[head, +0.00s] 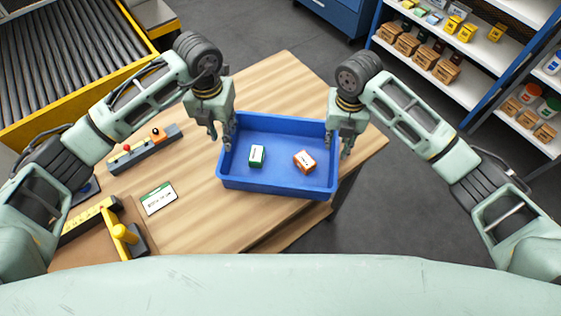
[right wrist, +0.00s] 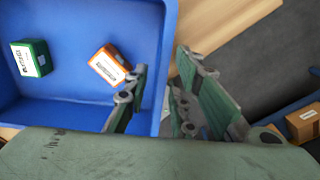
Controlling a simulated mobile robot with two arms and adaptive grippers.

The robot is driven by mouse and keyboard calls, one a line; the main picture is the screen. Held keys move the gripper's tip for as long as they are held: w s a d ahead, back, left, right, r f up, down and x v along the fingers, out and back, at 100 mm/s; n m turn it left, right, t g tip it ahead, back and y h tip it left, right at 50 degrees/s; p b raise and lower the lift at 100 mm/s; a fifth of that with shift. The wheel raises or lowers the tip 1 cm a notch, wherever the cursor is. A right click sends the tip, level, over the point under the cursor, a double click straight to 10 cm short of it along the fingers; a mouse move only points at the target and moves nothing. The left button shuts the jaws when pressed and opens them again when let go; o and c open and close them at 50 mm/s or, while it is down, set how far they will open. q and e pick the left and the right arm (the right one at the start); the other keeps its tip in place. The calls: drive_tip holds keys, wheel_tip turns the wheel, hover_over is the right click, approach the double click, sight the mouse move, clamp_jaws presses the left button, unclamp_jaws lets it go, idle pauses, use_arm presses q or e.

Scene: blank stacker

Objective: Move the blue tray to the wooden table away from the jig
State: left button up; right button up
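The blue tray (head: 275,188) is at the right part of the wooden table (head: 205,215), close to its right edge. It holds a green-and-white box (head: 257,156) and an orange box (head: 304,161). My left gripper (head: 221,138) is at the tray's left wall, one finger on each side, apart. My right gripper (head: 341,145) straddles the right wall. In the right wrist view its fingers (right wrist: 158,85) are spread, one inside the tray and one outside, with a gap to the wall. The yellow-and-black jig (head: 122,233) is at the table's lower left.
A label card (head: 158,198) and a grey bar with red and orange knobs (head: 145,148) lie left of the tray. A roller conveyor (head: 65,60) is at the upper left. Stocked shelves (head: 480,50) stand at the right beyond open floor. The table's far part is clear.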

wheel_tip(320, 180, up, 4)
drive_tip(key=shift+r, duration=0.1)
drive_tip(key=shift+s, duration=0.1)
idle(0.6)
